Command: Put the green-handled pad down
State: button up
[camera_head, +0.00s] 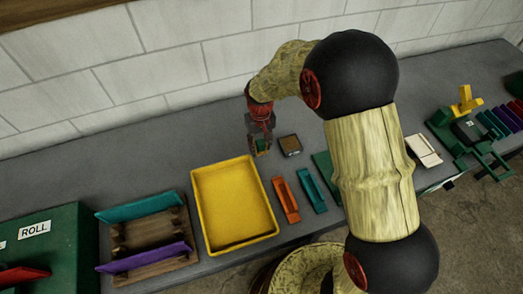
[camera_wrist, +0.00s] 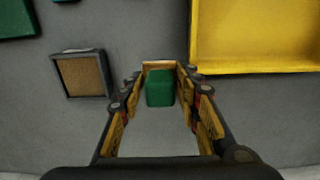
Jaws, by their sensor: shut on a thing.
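My gripper (camera_head: 261,140) is over the grey bench, close to the back wall and just beyond the yellow tray's back right corner. In the wrist view my gripper (camera_wrist: 161,92) is shut on the green-handled pad. The pad's green handle (camera_wrist: 160,89) sits between the two fingers, with a tan edge showing beyond it. In the head view only a small bit of the green handle (camera_head: 262,145) shows under the fingers. The pad's underside is hidden, and I cannot tell whether it touches the bench.
A dark-framed square with a tan face (camera_head: 290,145) lies right of my gripper; it also shows in the wrist view (camera_wrist: 83,74). The yellow tray (camera_head: 197,200) stands nearby. Orange (camera_head: 286,200) and teal (camera_head: 312,191) pieces lie right of it. Bench behind the tray is clear.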

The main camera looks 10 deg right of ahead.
aim_at(262, 151)
jog(key=shift+w+d+f, duration=0.1)
jog(key=shift+d+f, duration=0.05)
jog(key=shift+f, duration=0.1)
jog(key=shift+w+d+f, duration=0.1)
jog(key=shift+w+f, duration=0.1)
jog(key=shift+f, duration=1.55)
jog(key=shift+b, duration=0.3)
jog(key=shift+f, duration=0.2)
jog(key=o, duration=0.7)
jog(key=shift+o, duration=0.2)
jog(key=shift+r, duration=0.1)
